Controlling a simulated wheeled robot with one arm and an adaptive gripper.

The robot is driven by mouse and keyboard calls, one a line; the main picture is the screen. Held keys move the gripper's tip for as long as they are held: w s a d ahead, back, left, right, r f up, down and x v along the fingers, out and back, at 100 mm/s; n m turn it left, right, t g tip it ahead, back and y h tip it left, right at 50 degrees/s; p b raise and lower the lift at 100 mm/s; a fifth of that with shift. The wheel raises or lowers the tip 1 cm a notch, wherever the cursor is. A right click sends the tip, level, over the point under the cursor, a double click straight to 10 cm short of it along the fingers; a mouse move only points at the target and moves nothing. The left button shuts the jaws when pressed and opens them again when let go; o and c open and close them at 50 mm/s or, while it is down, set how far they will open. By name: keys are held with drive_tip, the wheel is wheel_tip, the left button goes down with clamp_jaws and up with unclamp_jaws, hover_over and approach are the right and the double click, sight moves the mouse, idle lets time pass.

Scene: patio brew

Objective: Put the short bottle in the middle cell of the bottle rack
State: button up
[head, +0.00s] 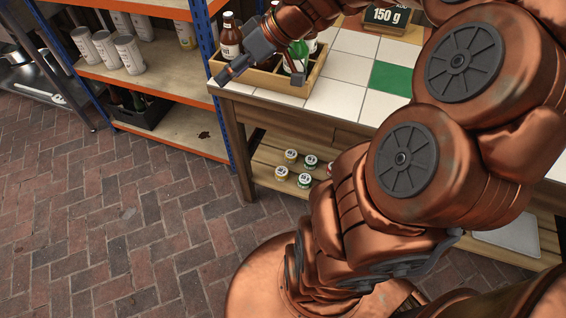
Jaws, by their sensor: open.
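The wooden bottle rack (263,82) stands at the left end of the tiled table. A brown bottle (231,42) with a white and red label stands in its left part. A green bottle (297,52) with a white label stands in its right part, and another brown bottle shows partly behind it. I cannot tell which is the short bottle. My gripper (262,75) is open over the front of the rack, its fingers spread left and right, one near the green bottle. It hides much of the middle cell. Contact with the green bottle cannot be told.
A shelf (160,75) with blue posts and several white cans stands at the left. Small jars (291,156) sit on the lower shelf. My arm covers the right side.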

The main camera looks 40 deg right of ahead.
drive_tip(key=s+a+f+m+g+h, duration=0.1)
drive_tip(key=s+a+f+g, duration=0.2)
drive_tip(key=s+a, duration=0.3)
drive_tip(key=s+a+f+g+h, duration=0.25)
drive_tip(key=s+a+f, duration=0.2)
drive_tip(key=s, duration=0.35)
drive_tip(key=s+d+f+m+g+h, duration=0.1)
drive_tip(key=s, duration=0.5)
drive_tip(key=s+d+f+m+g+h, duration=0.1)
drive_tip(key=s+d+m+g+h, duration=0.1)
drive_tip(key=s, duration=0.4)
drive_tip(key=shift+f+m, duration=0.25)
drive_tip(key=shift+m, duration=0.05)
drive_tip(key=shift+g+h, duration=0.25)
